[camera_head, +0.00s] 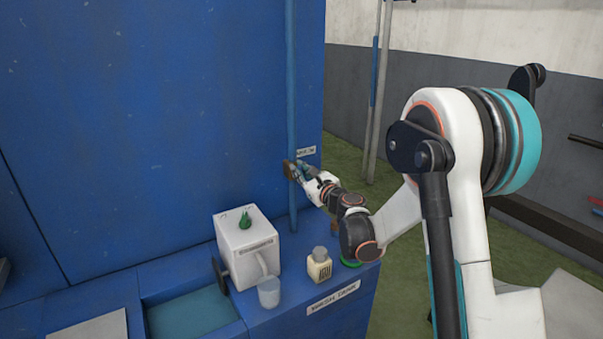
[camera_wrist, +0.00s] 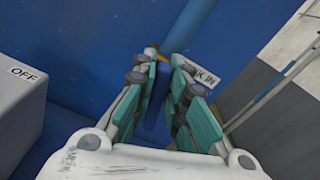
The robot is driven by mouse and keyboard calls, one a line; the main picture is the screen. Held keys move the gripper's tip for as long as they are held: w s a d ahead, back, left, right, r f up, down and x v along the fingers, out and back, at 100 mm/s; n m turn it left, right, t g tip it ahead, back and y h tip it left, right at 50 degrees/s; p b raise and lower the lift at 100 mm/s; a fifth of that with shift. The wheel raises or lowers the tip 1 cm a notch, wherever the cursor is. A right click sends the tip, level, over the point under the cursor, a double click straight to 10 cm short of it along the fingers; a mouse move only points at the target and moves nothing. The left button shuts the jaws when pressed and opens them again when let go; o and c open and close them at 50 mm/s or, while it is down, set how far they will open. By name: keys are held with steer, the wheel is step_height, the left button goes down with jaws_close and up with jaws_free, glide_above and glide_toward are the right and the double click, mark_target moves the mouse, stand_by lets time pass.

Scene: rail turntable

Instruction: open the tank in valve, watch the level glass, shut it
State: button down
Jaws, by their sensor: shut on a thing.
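A blue upright pipe (camera_head: 291,90) runs down the front of the blue cabinet, with a small brass-brown valve body (camera_head: 289,170) on it. A white label (camera_head: 306,150) is beside it; in the wrist view the label (camera_wrist: 202,75) shows "K IN". My gripper (camera_head: 304,170) is at the valve. In the wrist view my gripper (camera_wrist: 161,95) is shut on a blue valve lever (camera_wrist: 154,112), mostly hidden between the fingers. A thin upright pole (camera_head: 374,80) with a blue stretch stands at the back; I cannot tell whether it is the level glass.
On the wash tank's top (camera_head: 300,300) stand a white box (camera_head: 240,245) with a green knob, a pale cup (camera_head: 269,292) and a cream bottle (camera_head: 319,266). An open basin (camera_head: 190,315) lies to the left. Green floor (camera_head: 345,160) is clear right of the cabinet.

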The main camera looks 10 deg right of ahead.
steer(key=c, duration=1.7)
jaws_free()
steer(key=shift+o, duration=0.2)
steer(key=shift+s, duration=0.15)
steer(key=v, duration=1.1)
steer(key=shift+s, duration=0.35)
steer(key=shift+d, duration=0.1)
